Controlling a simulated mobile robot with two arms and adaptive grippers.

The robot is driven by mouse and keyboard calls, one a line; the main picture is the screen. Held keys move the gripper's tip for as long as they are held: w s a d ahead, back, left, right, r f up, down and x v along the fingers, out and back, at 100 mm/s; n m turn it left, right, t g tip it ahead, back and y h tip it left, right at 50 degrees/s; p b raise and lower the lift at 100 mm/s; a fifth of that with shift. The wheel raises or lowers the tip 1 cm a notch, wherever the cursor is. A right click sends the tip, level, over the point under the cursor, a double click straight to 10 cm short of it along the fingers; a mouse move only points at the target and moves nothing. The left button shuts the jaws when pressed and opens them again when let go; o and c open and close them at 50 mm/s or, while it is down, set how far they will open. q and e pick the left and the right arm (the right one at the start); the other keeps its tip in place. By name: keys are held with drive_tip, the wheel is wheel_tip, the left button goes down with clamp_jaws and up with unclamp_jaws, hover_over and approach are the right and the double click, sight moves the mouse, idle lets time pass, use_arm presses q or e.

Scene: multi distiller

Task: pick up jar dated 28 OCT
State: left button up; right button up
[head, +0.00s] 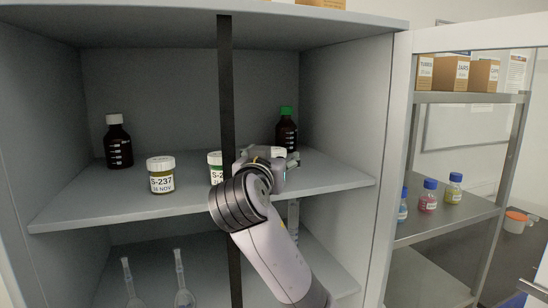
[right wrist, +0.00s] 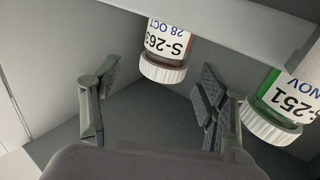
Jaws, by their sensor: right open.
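The jar dated 28 OCT (right wrist: 166,45) shows upside down in the right wrist view, with a white lid, a white label reading S-26 and a last character I cannot read surely, and reddish-brown contents. My right gripper (right wrist: 158,88) is open, its two fingers on either side of the jar's lid in that picture, with gaps to both. In the head view my right gripper (head: 283,165) is at the shelf's right part and hides most of what is behind it; a bit of white lid (head: 278,151) shows there. My left gripper is not in view.
Jar S-251 (right wrist: 285,100) stands beside it, partly behind the black post (head: 226,120) in the head view. Jar S-237 (head: 161,178) and a brown bottle (head: 118,145) stand left. A green-capped bottle (head: 286,130) stands behind my gripper. The cabinet's right wall (head: 345,100) is near.

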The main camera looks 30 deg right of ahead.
sight(274, 149)
drive_tip(key=p+x, duration=0.2)
drive_tip(key=x, duration=0.1)
drive_tip(key=shift+w+r, duration=0.15)
drive_tip(key=shift+w, duration=0.2)
drive_tip(key=shift+w+d+f, duration=0.2)
drive_tip(key=shift+d, duration=0.15)
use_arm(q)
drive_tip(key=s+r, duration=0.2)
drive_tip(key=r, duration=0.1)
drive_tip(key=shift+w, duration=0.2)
use_arm(e)
drive_tip(key=shift+a, duration=0.15)
drive_tip(key=shift+c, duration=0.5)
drive_tip(key=c, duration=0.3)
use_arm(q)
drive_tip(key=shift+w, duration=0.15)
use_arm(e)
drive_tip(key=c, duration=0.9)
